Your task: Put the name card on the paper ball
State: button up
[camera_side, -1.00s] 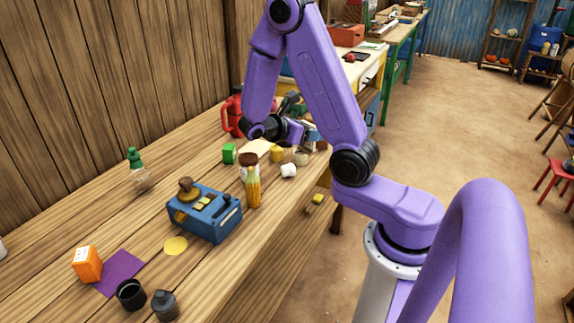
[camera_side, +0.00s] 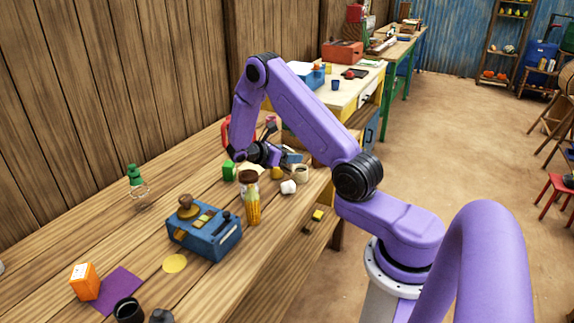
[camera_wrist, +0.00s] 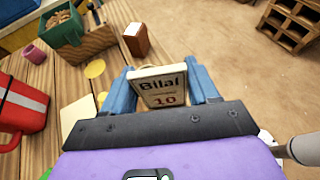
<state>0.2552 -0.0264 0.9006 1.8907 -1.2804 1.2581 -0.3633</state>
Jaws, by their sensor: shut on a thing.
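The name card (camera_wrist: 163,87), cream with dark "Bilal" and a red "10", stands between the blue fingers of my gripper (camera_wrist: 160,78) in the wrist view. The gripper is shut on it. In the side view my gripper (camera_side: 288,158) is low over the far part of the bench, and the card is hard to make out there. A small white lump (camera_side: 289,187), possibly the paper ball, lies near the bench's front edge, on the camera's side of the gripper. I cannot tell the gap between card and lump. No paper ball shows clearly in the wrist view.
A blue box (camera_side: 205,238) is nearer the camera. A red container (camera_wrist: 20,112) and a brown box (camera_wrist: 137,40) show in the wrist view.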

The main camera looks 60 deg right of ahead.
aim_at(286, 165)
jog(key=shift+w+d+f, duration=0.2)
jog(key=shift+w+f, duration=0.1)
jog(key=shift+f, duration=0.1)
jog(key=shift+w+f, duration=0.1)
jog(key=shift+f, duration=1.6)
jog(key=shift+f, duration=0.2)
jog(key=o, duration=1.1)
jog(key=shift+c, duration=0.2)
jog(key=shift+r, duration=0.15)
